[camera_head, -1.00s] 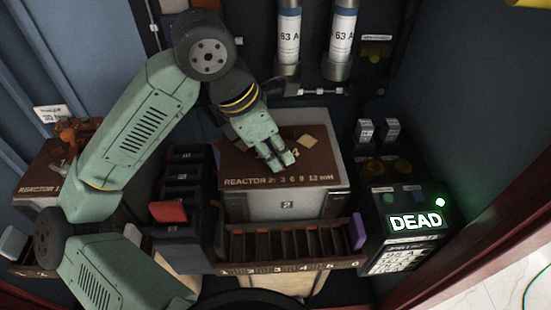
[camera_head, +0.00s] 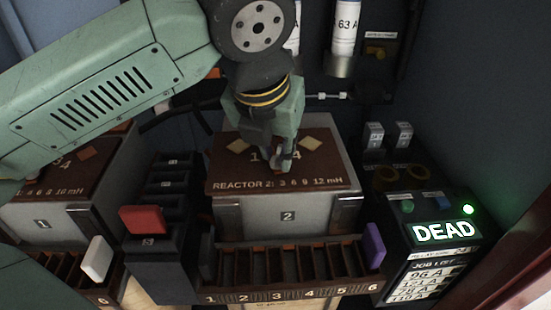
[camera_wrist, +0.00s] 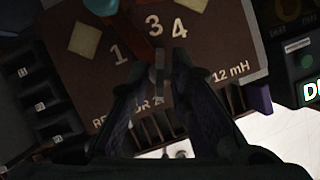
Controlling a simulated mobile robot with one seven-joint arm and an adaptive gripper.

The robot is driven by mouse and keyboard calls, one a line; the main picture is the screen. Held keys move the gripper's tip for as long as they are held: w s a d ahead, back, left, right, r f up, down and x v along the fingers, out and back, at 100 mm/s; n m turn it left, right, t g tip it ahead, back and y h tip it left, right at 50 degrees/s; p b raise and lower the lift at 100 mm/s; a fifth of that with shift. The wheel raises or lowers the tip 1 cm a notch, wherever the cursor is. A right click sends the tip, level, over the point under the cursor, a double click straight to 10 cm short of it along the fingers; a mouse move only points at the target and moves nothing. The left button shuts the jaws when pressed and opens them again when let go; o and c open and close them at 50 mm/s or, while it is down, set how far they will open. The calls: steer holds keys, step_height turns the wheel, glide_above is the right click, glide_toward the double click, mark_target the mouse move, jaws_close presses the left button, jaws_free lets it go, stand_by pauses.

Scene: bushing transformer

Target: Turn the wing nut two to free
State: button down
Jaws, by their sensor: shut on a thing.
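Reactor 2 is a grey box (camera_head: 255,215) with a brown top panel (camera_head: 225,180) marked with numbers and "3 6 9 12 mH". My gripper (camera_head: 277,163) points down onto this panel, near the "4". In the wrist view my gripper (camera_wrist: 160,66) is shut on a small grey piece (camera_wrist: 158,58), which looks like the wing nut. The fingers hide most of it, so its turn angle cannot be told. A reddish-brown bar (camera_wrist: 140,28) runs up-left from the fingertips, with a teal round part (camera_wrist: 101,6) near its far end.
A slotted rack (camera_head: 290,262) with a purple piece (camera_head: 374,246) stands in front. A red-topped black block (camera_head: 142,220) and reactor 1 (camera_head: 45,225) are left. A lit "DEAD" panel (camera_head: 443,232) is right. Tubes marked 63 A (camera_head: 345,30) stand behind.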

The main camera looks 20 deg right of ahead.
steer(key=shift+s+f+n+y+b, duration=0.2)
steer(key=shift+n+y+b, duration=0.4)
steer(key=shift+n, duration=0.4)
steer(key=c, duration=1.8)
jaws_free()
steer(key=shift+w, duration=0.1)
steer(key=shift+o, duration=0.2)
steer(key=shift+r, duration=0.1)
steer(key=shift+r, duration=0.1)
steer(key=v, duration=1.1)
steer(key=shift+s+r, duration=0.3)
steer(key=shift+s, duration=0.05)
steer(key=shift+a, duration=0.15)
